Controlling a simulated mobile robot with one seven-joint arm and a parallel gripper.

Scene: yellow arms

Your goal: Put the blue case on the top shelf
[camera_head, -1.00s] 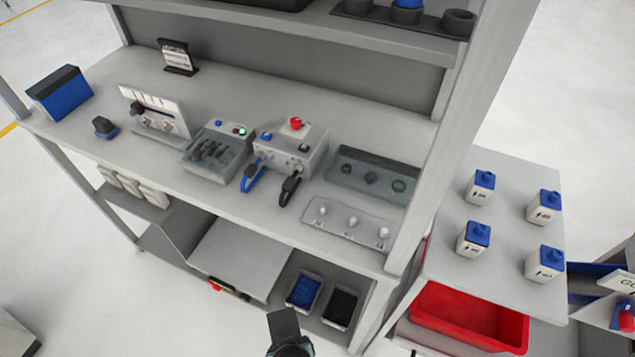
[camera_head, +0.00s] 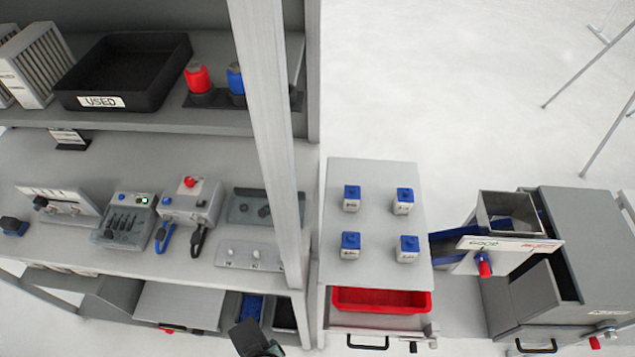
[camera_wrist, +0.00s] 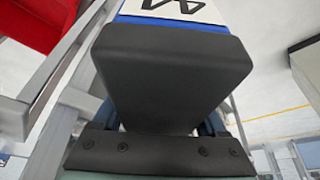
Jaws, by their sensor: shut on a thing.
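My gripper (camera_head: 257,340) is at the bottom edge of the head view, in front of the lower part of the bench. In the wrist view it is shut on the blue case (camera_wrist: 172,10). Only the case's blue edge and a white face with dark marks show there; the wide dark grey finger part in front hides the rest. The top shelf (camera_head: 150,120) is at the upper left of the head view, above the bench top and well above my gripper.
The shelf carries a black tray marked USED (camera_head: 125,72), a grey slatted box and a holder with red (camera_head: 198,78) and blue pieces. A grey upright post (camera_head: 265,130) stands at its right. A side table holds several blue-topped bottles. Devices line the bench.

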